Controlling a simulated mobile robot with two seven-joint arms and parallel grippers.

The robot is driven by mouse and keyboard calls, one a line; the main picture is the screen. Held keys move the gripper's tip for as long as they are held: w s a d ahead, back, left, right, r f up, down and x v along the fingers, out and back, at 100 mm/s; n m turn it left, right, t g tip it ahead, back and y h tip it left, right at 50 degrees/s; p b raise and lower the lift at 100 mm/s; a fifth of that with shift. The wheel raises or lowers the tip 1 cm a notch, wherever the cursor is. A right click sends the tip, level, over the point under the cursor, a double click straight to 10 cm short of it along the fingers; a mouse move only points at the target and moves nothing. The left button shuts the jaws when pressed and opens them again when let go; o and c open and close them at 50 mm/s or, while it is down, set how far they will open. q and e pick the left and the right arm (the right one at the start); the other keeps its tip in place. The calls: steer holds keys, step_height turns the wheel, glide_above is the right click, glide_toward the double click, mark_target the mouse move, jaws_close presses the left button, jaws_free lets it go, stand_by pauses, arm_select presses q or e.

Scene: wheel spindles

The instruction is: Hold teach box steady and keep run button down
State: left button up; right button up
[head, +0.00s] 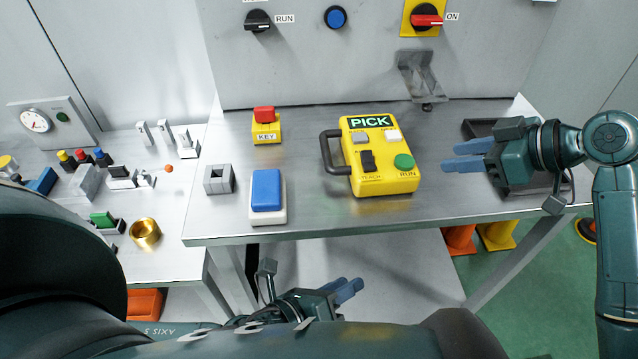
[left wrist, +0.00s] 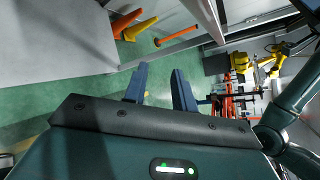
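The yellow teach box (head: 384,182) lies on the grey metal table, in the middle of the head view. It has a green display reading PICK (head: 370,122), a black handle (head: 328,152) on its left side and a green run button (head: 404,161) at its lower right. My right gripper (head: 462,156) is to the right of the box, apart from it, its blue fingers pointing left with a gap between them. My left gripper (head: 350,289) is low, in front of the table edge, empty. Its fingers stand apart in the left wrist view (left wrist: 160,88).
A blue-topped block (head: 267,190), a grey socket block (head: 218,179) and a red-and-yellow key button (head: 265,124) stand left of the box. A dark tray (head: 520,180) lies under my right gripper. Behind rises a panel with switches (head: 335,60).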

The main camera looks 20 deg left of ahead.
arm_select(q)
steer(key=w+r+m+t+y, duration=0.2)
steer(key=w+r+m+t, duration=0.35)
steer(key=r, duration=0.45)
steer(key=n+g+y, duration=0.3)
steer(key=n+y, duration=0.5)
steer(key=n, duration=0.3)
glide_toward(325, 157)
steer(key=shift+s+d+r, duration=0.2)
steer(key=shift+d+r, duration=0.15)
steer(key=shift+d, duration=0.15)
steer(key=shift+s+d+r, duration=0.2)
steer(key=shift+d+r, duration=0.15)
steer(key=shift+d, duration=0.1)
steer(key=shift+a+f+n+g+y, duration=0.2)
steer(key=shift+a+n+g+y, duration=0.25)
steer(key=shift+a+g, duration=0.1)
steer(key=shift+w+a+f, duration=0.1)
steer(key=shift+w, duration=0.15)
steer(key=x, duration=1.2)
steer(key=shift+w, duration=0.3)
steer(key=shift+c, duration=0.2)
